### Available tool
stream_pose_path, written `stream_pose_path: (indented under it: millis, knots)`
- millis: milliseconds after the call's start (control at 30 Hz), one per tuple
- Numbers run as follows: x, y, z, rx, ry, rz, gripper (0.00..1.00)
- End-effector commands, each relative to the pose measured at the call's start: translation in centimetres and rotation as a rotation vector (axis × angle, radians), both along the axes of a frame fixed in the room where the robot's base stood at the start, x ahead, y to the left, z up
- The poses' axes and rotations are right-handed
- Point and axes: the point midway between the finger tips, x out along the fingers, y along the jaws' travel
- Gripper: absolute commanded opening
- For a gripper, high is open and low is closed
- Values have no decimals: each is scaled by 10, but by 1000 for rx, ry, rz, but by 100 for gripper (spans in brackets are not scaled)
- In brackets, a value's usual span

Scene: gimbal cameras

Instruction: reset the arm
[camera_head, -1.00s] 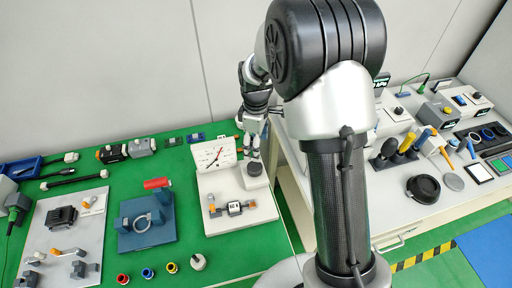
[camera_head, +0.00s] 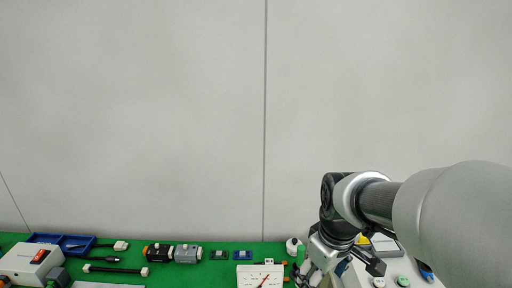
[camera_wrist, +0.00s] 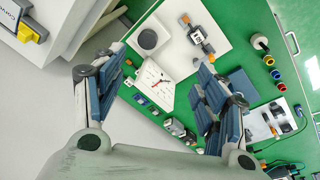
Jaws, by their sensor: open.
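My gripper (camera_wrist: 158,95) is open and empty in the wrist view, its two blue-padded fingers spread wide. It hangs above the green table (camera_wrist: 280,20), with the white panel and its dial gauge (camera_wrist: 153,84) showing between the fingers. In the head view my gripper (camera_head: 312,272) is at the lower right, to the right of the gauge (camera_head: 262,276), and its fingertips are partly cut off by the bottom edge. My arm reaches in from the right edge.
A blue tray (camera_head: 62,243), a white box with a red switch (camera_head: 32,262) and black and grey cylindrical parts (camera_head: 172,253) line the table's back. A blank wall (camera_head: 130,110) stands behind. A second bench with devices (camera_head: 388,247) is at right.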

Motion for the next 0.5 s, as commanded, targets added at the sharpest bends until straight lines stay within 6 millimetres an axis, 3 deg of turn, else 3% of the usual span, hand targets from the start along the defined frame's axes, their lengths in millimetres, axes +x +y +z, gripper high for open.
stream_pose_path:
  millis: [33, 200, 400, 500]
  knots:
    - [-17, 0, 14, 9, -28, -48, 66]
    - [-74, 1, 43, 52, -101, -228, 66]
    - [-134, 1, 53, 114, -177, -421, 66]
    - [-155, 2, 52, 141, -204, -492, 66]
